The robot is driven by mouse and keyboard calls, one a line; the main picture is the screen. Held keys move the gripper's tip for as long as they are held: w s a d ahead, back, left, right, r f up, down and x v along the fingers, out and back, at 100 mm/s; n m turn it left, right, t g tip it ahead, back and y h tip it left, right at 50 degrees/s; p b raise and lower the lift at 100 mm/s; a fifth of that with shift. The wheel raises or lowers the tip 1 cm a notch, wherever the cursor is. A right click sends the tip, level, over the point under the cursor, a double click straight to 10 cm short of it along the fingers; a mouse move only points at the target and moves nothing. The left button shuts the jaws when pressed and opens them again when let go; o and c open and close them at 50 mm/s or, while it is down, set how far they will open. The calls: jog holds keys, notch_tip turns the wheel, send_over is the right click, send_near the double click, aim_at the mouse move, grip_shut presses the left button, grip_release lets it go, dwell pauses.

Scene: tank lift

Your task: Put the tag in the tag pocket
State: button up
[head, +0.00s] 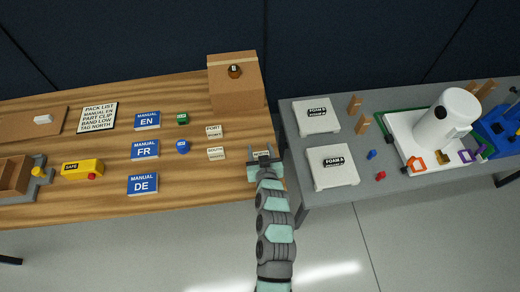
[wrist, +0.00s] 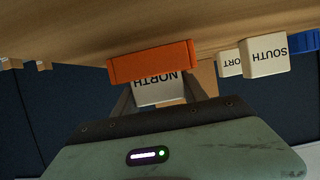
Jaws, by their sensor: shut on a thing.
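The tag is a small white block lettered NORTH (wrist: 160,88), seen upside down in the wrist view between my fingers. My gripper (head: 264,158) is shut on this tag at the right end of the wooden table in the head view. An orange bar (wrist: 152,63) crosses in front of the fingertips in the wrist view and covers part of the tag; I cannot tell what it belongs to. White PORT (head: 214,131) and SOUTH (head: 216,153) tags lie to the left of my gripper. I cannot pick out the tag pocket with certainty.
A carton (head: 235,92) stands behind my gripper. Blue manuals (head: 144,150) and a pack list (head: 97,117) lie to the left. Across a gap, the grey table (head: 325,202) holds two white foam pieces (head: 334,167) and a white board with a tank (head: 447,118).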

jog(key=o, duration=1.1)
jog(key=shift+f, duration=0.1)
jog(key=shift+o, duration=1.2)
jog(key=shift+a, duration=0.1)
